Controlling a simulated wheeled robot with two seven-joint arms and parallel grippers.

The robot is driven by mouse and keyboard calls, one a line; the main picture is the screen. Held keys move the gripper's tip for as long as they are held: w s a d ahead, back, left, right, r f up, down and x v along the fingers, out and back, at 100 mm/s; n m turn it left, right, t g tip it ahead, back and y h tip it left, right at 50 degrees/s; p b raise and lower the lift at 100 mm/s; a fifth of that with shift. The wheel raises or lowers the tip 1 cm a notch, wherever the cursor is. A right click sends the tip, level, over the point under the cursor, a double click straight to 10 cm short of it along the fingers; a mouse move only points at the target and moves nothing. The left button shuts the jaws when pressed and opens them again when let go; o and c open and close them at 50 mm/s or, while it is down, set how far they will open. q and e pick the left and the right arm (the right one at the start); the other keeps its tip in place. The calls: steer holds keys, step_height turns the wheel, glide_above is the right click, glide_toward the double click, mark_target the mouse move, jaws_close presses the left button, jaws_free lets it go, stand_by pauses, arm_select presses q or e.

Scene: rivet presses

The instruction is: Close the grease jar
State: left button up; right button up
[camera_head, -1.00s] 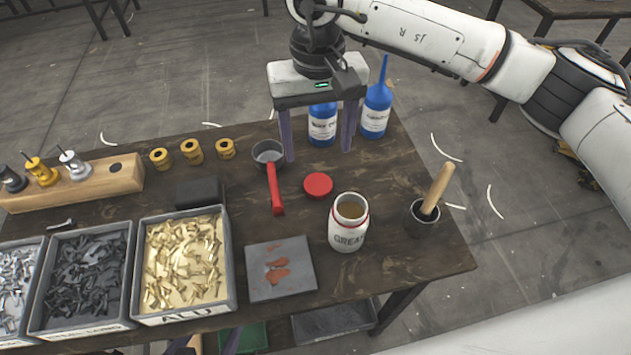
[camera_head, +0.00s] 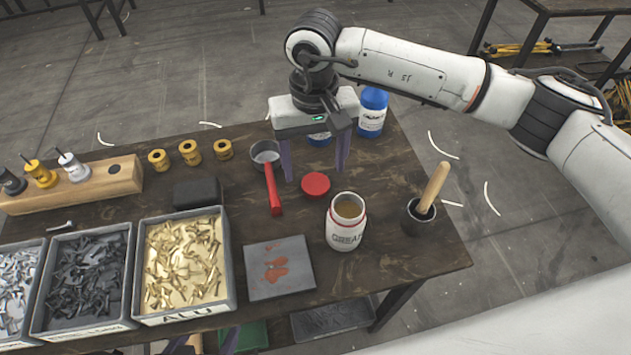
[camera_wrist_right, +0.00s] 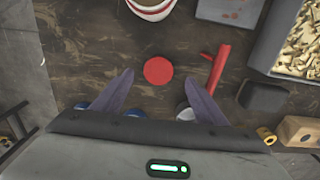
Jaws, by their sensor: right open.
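The grease jar (camera_head: 346,222) is white with a red rim and stands upright and open on the table, brown grease showing inside. Its open mouth also shows at the top of the right wrist view (camera_wrist_right: 152,5). A round red lid (camera_head: 315,184) lies flat on the table, behind and left of the jar. It also shows in the right wrist view (camera_wrist_right: 158,70), ahead of the fingers. My right gripper (camera_head: 314,176) is open and empty, pointing down above the table just behind the lid.
A red-handled pot (camera_head: 273,190) lies left of the lid. Blue bottles (camera_head: 371,112) stand behind the gripper. A grey plate (camera_head: 279,268) and a bin of brass rivets (camera_head: 180,317) are front left.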

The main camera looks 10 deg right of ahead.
mark_target(316, 183)
steer(key=shift+d+f+p, duration=0.1)
steer(key=shift+f+p, duration=0.35)
steer(key=shift+f, duration=1.9)
steer(key=c, duration=1.1)
